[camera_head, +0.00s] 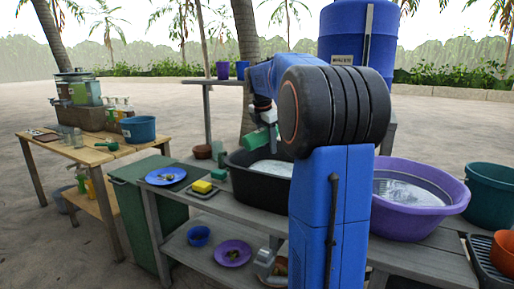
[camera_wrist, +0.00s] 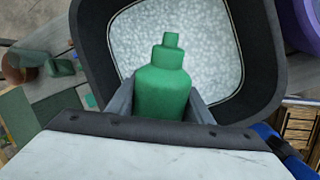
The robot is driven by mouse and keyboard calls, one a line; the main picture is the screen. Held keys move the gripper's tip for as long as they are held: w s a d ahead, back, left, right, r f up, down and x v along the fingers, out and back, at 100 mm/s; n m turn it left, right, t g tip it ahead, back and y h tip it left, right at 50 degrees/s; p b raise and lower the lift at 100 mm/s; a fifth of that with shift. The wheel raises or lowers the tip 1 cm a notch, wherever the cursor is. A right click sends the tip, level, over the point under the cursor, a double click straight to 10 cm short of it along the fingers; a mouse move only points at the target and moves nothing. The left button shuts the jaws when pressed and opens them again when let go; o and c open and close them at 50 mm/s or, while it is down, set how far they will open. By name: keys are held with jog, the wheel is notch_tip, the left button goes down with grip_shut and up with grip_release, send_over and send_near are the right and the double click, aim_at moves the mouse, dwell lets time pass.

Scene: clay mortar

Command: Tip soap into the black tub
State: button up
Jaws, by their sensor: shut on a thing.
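A green soap bottle (camera_wrist: 162,88) is between the two fingers of my gripper (camera_wrist: 160,108), which is shut on it. In the wrist view its narrow cap points over the black tub (camera_wrist: 92,45), which holds pale, foamy water (camera_wrist: 178,25). In the head view the green bottle (camera_head: 259,140) is tilted well over, above the black tub (camera_head: 237,178). My gripper (camera_head: 271,128) is partly hidden by my arm there. I cannot see any soap flowing out.
A purple basin (camera_head: 415,212) of water stands right of the tub on the grey bench. A blue plate (camera_head: 166,177), a yellow sponge (camera_head: 202,187) and a green block (camera_head: 219,174) lie left of it. A blue barrel (camera_head: 358,38) stands behind.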

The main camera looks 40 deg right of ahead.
jog(key=shift+r+h, duration=0.3)
jog(key=shift+d+r+h, duration=0.4)
jog(key=shift+r+h, duration=0.2)
jog(key=shift+r, duration=0.05)
jog(key=d+r+h, duration=0.1)
jog(key=r+h, duration=0.1)
jog(key=d+r+h, duration=0.3)
jog(key=r+h, duration=0.1)
jog(key=shift+s+d+r+n+g+h, duration=0.3)
jog(key=shift+r+n+g+h, duration=0.1)
jog(key=shift+s+d+r+h, duration=0.1)
jog(key=shift+d+r+h, duration=0.35)
jog(key=shift+r+h, duration=0.25)
jog(key=shift+d+r+h, duration=0.45)
jog(key=shift+r+h, duration=0.25)
